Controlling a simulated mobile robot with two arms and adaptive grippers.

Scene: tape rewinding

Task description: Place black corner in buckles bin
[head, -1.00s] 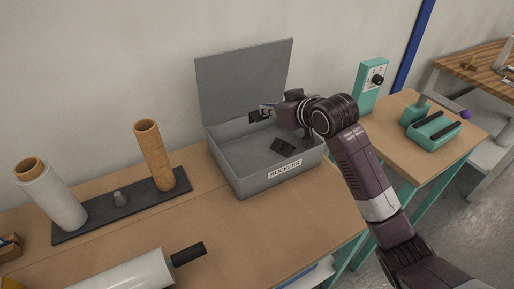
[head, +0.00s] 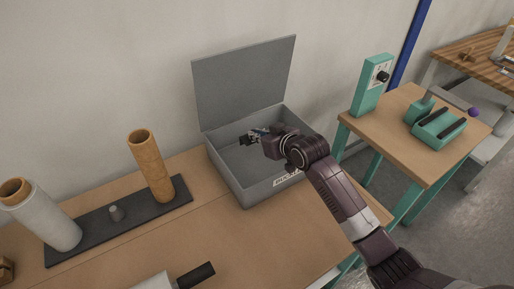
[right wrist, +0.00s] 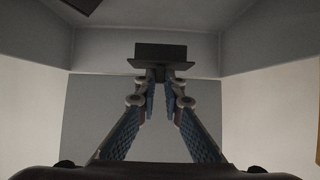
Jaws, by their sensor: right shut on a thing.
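The buckles bin (head: 230,175) is a grey open box with its lid raised at the back; my right arm partly covers its front label. My right gripper (head: 256,134) reaches into the bin's opening and is shut on a black corner (head: 244,141). In the right wrist view the black corner (right wrist: 160,56) is pinched at the fingertips (right wrist: 160,73), with the bin's grey inner walls around it. I cannot tell whether it touches the bin floor. Another dark piece (right wrist: 85,4) shows at the top left edge of the right wrist view. My left gripper is not in view.
Left of the bin, a dark base (head: 130,217) holds a brown cardboard tube (head: 151,167) and a white roll (head: 45,220). A teal device (head: 437,127) stands on the side table at right.

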